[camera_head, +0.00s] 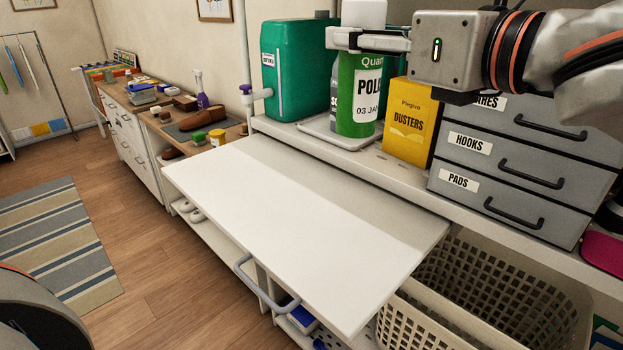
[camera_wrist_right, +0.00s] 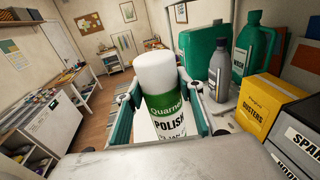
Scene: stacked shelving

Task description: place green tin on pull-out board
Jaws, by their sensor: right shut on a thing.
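The green tin (camera_head: 358,90) is a tall cylinder with a white cap and a white "POLISH" label. It stands upright above the shelf tray (camera_head: 324,128); I cannot tell whether its base touches the tray. My right gripper (camera_head: 350,38) reaches in from the right and is shut on the tin near its top. In the right wrist view the tin (camera_wrist_right: 164,105) sits between the two fingers. The white pull-out board (camera_head: 300,225) is extended in front of the shelf, with a grey handle, and its top is bare. My left gripper is not in view.
A green canister (camera_head: 292,68) stands left of the tin and a yellow dusters box (camera_head: 411,122) right of it. Grey drawers (camera_head: 525,160) are further right. A cream basket (camera_head: 480,300) is below the shelf.

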